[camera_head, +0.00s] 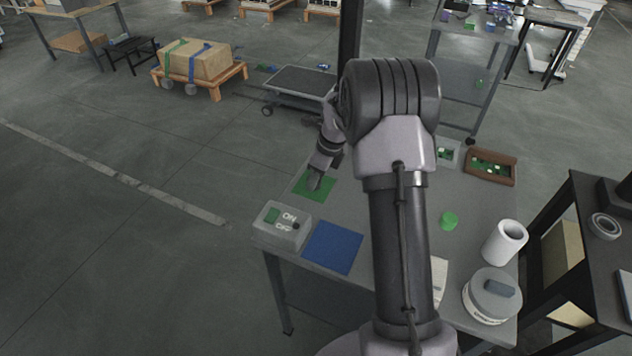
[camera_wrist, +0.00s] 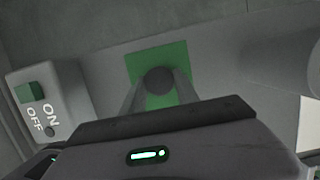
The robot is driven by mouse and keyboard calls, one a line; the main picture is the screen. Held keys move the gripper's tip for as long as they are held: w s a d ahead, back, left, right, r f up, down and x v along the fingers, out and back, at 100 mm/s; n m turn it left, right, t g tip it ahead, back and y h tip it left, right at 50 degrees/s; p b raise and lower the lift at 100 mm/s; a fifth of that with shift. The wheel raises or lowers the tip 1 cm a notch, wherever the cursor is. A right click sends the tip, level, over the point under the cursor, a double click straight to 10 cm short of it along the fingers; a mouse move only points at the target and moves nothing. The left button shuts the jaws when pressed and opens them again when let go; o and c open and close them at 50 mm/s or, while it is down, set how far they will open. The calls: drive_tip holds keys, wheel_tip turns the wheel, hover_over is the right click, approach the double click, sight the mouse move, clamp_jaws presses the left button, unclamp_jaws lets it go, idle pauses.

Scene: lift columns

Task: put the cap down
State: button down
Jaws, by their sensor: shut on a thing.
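The cap (camera_wrist: 158,80) is a dark grey round piece, seen from above in the wrist view. My gripper (camera_wrist: 158,86) is shut on it, with one finger on each side. Cap and gripper are over the green square (camera_wrist: 177,58) on the grey table. In the head view my gripper (camera_head: 315,181) is over the same green square (camera_head: 322,193), near the table's far left corner. I cannot tell whether the cap touches the square or is just above it.
A grey ON/OFF switch box (camera_head: 281,227) and a blue square (camera_head: 332,247) are near the gripper. A green round piece (camera_head: 449,220), a white cylinder (camera_head: 505,242), a lidded grey canister (camera_head: 491,297) and a brown tray (camera_head: 490,180) stand on the right side.

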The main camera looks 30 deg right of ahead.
drive_tip(key=shift+r, duration=0.1)
drive_tip(key=c, duration=0.9)
unclamp_jaws()
